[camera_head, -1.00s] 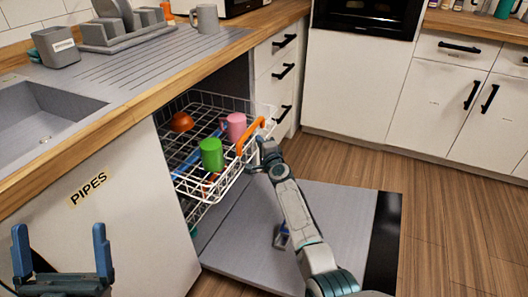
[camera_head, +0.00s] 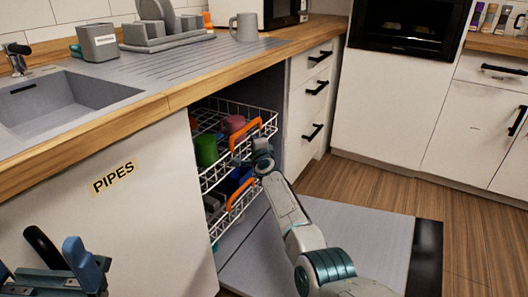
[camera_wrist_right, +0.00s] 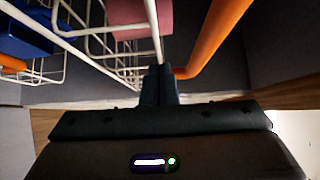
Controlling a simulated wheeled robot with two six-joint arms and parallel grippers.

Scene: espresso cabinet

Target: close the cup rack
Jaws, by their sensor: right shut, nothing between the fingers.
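The cup rack (camera_head: 218,172) is the upper white wire rack of the dishwasher, mostly inside the cabinet opening, with an orange handle (camera_head: 246,133) on its front. A green cup (camera_head: 206,150) and a pink cup (camera_head: 232,124) stand in it. My right gripper (camera_head: 243,160) is at the rack's front, below the handle. In the right wrist view its shut fingers (camera_wrist_right: 158,84) are at a white front wire, beside the orange handle (camera_wrist_right: 212,38); contact is hard to tell. My left gripper (camera_head: 42,272) is open and empty at the lower left.
A lower rack with another orange handle (camera_head: 241,194) sits below, holding dark and blue items. The lowered dishwasher door (camera_head: 350,225) lies open over the floor. Drawers (camera_head: 312,100) stand right of the opening, and the counter edge (camera_head: 180,98) runs above it.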

